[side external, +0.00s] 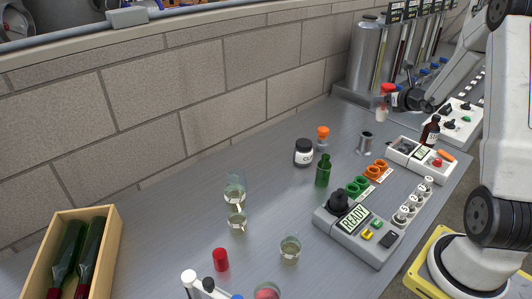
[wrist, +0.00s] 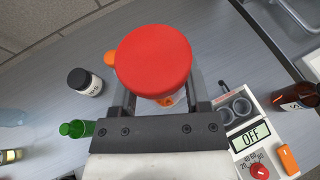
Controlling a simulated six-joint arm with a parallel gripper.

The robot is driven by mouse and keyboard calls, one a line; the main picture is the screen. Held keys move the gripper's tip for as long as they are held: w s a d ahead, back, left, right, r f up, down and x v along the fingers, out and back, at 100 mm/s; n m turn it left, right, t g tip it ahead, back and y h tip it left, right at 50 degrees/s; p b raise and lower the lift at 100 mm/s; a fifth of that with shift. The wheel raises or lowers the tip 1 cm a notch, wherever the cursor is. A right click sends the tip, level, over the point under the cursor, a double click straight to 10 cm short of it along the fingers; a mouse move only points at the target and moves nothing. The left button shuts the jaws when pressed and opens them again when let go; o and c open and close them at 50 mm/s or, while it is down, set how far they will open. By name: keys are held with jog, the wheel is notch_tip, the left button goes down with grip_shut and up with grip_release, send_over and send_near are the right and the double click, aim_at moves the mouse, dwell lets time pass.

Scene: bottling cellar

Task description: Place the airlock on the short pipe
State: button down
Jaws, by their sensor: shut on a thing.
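My gripper (side external: 396,98) is shut on the airlock (side external: 388,88), which has a red cap and a paler lower part. It is held upright above the bench near the back right. In the wrist view the round red cap (wrist: 153,60) fills the space between the fingers (wrist: 158,98) and hides most of the lower part. The two are apart. In the wrist view I cannot make out the pipe.
A dark jar (side external: 304,152), an orange-topped piece (side external: 322,134) and a green bottle (side external: 323,171) stand left of the pipe. A white device reading OFF (wrist: 248,136) and a brown bottle (side external: 430,131) are to the right. A steel tank (side external: 366,55) stands behind.

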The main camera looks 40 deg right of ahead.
jog(key=w+d+f, duration=0.3)
jog(key=w+f, duration=0.1)
jog(key=f, duration=0.2)
jog(key=shift+w+d, duration=0.3)
jog(key=shift+d, duration=0.05)
jog(key=shift+w+f, duration=0.1)
jog(key=shift+w+d+f, duration=0.1)
jog(key=shift+d+f, duration=0.05)
jog(key=shift+f, duration=1.55)
jog(key=shift+f, duration=0.1)
jog(key=shift+c, duration=0.3)
grip_release()
